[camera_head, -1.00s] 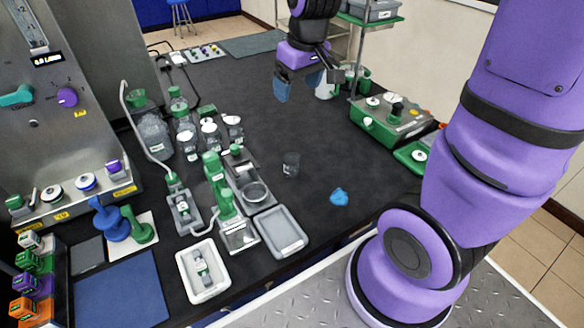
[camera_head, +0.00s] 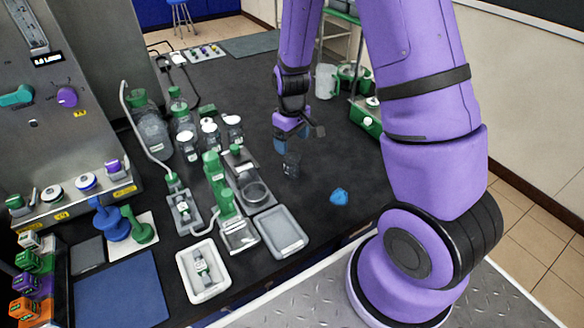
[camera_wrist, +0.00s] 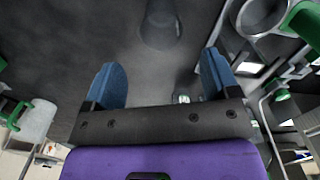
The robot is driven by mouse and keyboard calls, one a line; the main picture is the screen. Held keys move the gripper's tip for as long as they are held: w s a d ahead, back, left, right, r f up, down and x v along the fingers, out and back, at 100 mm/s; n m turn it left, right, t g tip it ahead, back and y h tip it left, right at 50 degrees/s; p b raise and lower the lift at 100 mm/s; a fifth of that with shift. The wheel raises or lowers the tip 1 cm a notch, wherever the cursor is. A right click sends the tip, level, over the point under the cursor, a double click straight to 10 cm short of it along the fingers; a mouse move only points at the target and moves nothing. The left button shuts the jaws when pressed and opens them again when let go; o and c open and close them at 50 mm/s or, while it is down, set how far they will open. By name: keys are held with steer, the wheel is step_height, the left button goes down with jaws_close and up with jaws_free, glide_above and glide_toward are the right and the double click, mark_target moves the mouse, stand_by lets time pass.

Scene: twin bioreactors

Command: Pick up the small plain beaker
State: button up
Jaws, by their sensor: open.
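The small plain beaker (camera_head: 291,167) is clear and stands upright on the black bench, right of the glass dish. In the wrist view, a faint see-through beaker (camera_wrist: 160,28) shows at the top, ahead of the gap between my fingers. My gripper (camera_head: 287,143) has blue fingers and hangs just above and behind the beaker in the head view. In the wrist view my gripper (camera_wrist: 158,82) is open, with nothing between its fingers. In the head view the fingertips come close to the beaker's rim; I cannot tell whether they touch.
A glass dish (camera_head: 254,192) on a scale and green-capped equipment stand left of the beaker. A blue crumpled item (camera_head: 339,196) lies at its lower right. A grey tray (camera_head: 281,232) is nearer. A clear jug (camera_head: 326,81) and green-based device (camera_head: 367,117) stand behind.

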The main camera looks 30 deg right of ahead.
mark_target(291, 158)
steer(key=shift+a+f, duration=0.15)
steer(key=shift+f, duration=3.55)
steer(key=c, duration=1)
steer(key=shift+r, duration=0.15)
